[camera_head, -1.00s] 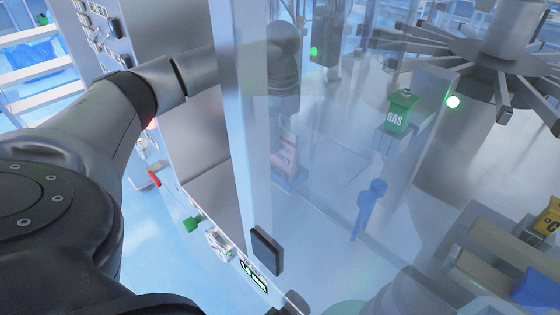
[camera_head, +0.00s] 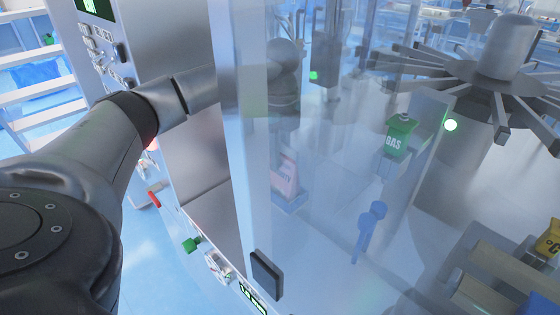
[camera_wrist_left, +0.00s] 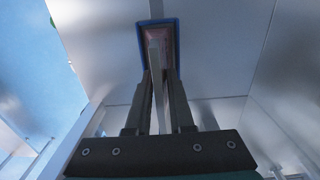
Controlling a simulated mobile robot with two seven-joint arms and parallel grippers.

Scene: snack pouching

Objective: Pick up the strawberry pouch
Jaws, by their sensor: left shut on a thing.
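The strawberry pouch (camera_head: 284,177) shows as a pinkish packet behind the clear panel in the head view, with blue at its base. In the left wrist view the pouch (camera_wrist_left: 153,35) is a pinkish shape inside a blue rim, beyond the fingers. My left arm reaches in from the left and behind the panel. My left gripper (camera_wrist_left: 158,75) is shut on the pouch, with a thin pale edge between its fingers. In the head view the fingers are blurred by the panel. My right gripper is not in view.
A clear panel with a pale upright post (camera_head: 232,130) stands in front of the pouch. A green box marked GAS (camera_head: 399,135) and a blue part (camera_head: 368,230) are to its right. A spoked metal wheel (camera_head: 480,75) is at the far right.

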